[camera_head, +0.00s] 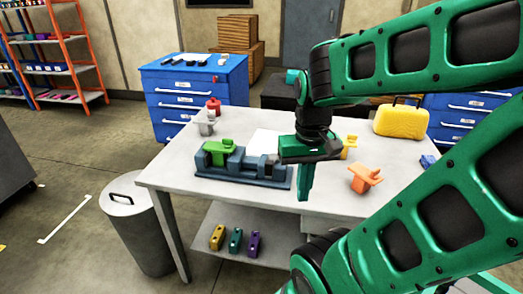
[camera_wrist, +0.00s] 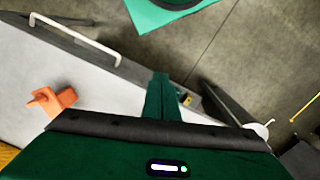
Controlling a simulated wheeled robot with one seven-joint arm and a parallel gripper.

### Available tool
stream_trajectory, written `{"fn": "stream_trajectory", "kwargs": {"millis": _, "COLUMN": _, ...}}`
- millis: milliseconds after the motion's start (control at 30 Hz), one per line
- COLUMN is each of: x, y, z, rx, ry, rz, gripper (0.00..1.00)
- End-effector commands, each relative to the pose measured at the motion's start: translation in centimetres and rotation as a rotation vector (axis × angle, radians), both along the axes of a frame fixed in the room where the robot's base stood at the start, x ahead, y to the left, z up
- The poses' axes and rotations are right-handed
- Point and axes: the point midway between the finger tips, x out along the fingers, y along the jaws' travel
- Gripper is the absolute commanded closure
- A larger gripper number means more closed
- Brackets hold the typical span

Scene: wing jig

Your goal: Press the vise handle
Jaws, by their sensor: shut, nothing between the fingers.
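The blue-grey vise (camera_head: 240,166) sits on the worktable in the head view, with a green part (camera_head: 218,150) at its left end. Its dark right end lies beside my gripper in the picture, and I cannot clearly make out its handle. My gripper (camera_head: 304,196) points down at the right of the vise, near the table's front edge. The fingers are shut together and empty. They also show shut in the wrist view (camera_wrist: 161,90), where I cannot make out the vise.
An orange part (camera_head: 364,180) stands on the worktable (camera_head: 325,199) right of my gripper, and a yellow case (camera_head: 401,119) behind it. Red and grey small items are at the back left. A grey bin (camera_head: 136,232) stands at the left front. Several coloured parts lie on the lower shelf.

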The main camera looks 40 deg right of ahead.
Motion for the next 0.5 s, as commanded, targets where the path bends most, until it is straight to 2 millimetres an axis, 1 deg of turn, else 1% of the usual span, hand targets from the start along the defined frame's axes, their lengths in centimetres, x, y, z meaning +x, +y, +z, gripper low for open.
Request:
{"fn": "stream_trajectory", "kwargs": {"millis": 300, "x": 0.0, "y": 0.0, "z": 0.0, "rx": 0.000, "ry": 0.000, "rz": 0.001, "gripper": 1.00}}
{"fn": "stream_trajectory", "kwargs": {"millis": 367, "x": -0.9, "y": -0.1, "z": 0.6, "rx": -0.002, "ry": -0.010, "rz": 0.013, "gripper": 1.00}}
{"fn": "stream_trajectory", "kwargs": {"millis": 433, "x": -0.4, "y": -0.4, "z": 1.1, "rx": -0.009, "ry": -0.004, "rz": 0.045, "gripper": 1.00}}
{"fn": "stream_trajectory", "kwargs": {"millis": 467, "x": 0.1, "y": -1.0, "z": 1.4, "rx": -0.013, "ry": 0.002, "rz": 0.069, "gripper": 1.00}}
{"fn": "stream_trajectory", "kwargs": {"millis": 500, "x": 0.9, "y": -1.6, "z": 1.8, "rx": -0.020, "ry": 0.014, "rz": 0.109, "gripper": 1.00}}
